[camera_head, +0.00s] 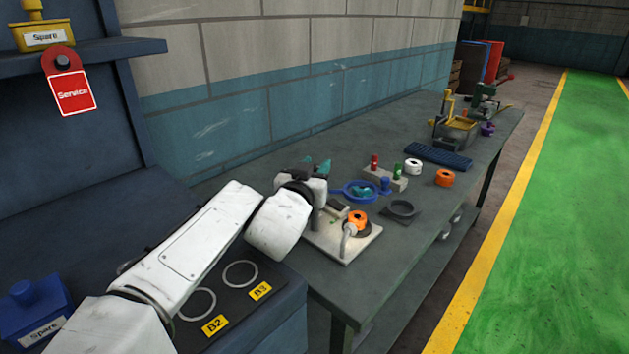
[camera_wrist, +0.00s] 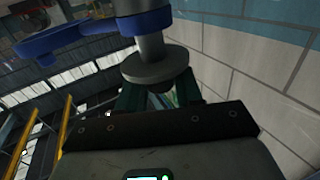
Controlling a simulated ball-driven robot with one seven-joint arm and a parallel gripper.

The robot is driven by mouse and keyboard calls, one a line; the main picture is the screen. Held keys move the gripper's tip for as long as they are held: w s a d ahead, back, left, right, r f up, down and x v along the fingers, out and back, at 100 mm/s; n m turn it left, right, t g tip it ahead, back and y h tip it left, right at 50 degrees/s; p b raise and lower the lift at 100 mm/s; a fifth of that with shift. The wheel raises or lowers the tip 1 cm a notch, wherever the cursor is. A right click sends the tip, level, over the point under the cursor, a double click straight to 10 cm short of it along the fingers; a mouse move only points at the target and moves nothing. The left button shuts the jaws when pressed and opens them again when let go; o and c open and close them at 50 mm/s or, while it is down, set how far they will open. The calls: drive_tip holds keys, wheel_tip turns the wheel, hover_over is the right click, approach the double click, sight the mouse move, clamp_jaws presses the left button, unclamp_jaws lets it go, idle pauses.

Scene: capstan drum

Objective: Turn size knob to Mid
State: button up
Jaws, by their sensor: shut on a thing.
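My gripper (camera_head: 318,168) is over the back of the bench in the head view, its teal fingers partly visible past my white arm. In the wrist view my gripper (camera_wrist: 160,95) is shut on a grey flanged piece (camera_wrist: 155,65) with a round disc and a stem. A blue part (camera_wrist: 143,22) sits at the end of the stem, and a blue ring (camera_wrist: 50,42) shows beside it. I cannot tell whether this piece is the size knob. No Mid mark can be read. The hold between the fingers is mostly hidden by the disc.
A pale base plate (camera_head: 345,248) with an orange drum (camera_head: 357,216) is at the bench's near end. Beyond it are a blue ring (camera_head: 347,191), a dark ring (camera_head: 402,208), a white roll (camera_head: 413,166) and an orange roll (camera_head: 445,178).

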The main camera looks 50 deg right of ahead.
drive_tip(key=shift+r+m+g+h, duration=0.1)
drive_tip(key=shift+m+g+h, duration=0.6)
drive_tip(key=shift+m+g, duration=0.9)
drive_tip(key=shift+m+g+h+p, duration=0.2)
drive_tip(key=shift+m+g, duration=0.55)
drive_tip(key=shift+g, duration=0.8)
drive_tip(key=shift+m+g+h+p, duration=0.1)
drive_tip(key=shift+m+g+p, duration=0.2)
drive_tip(key=shift+m+g, duration=0.85)
drive_tip(key=shift+n+g, duration=0.3)
drive_tip(key=shift+g, duration=0.3)
drive_tip(key=o, duration=0.9)
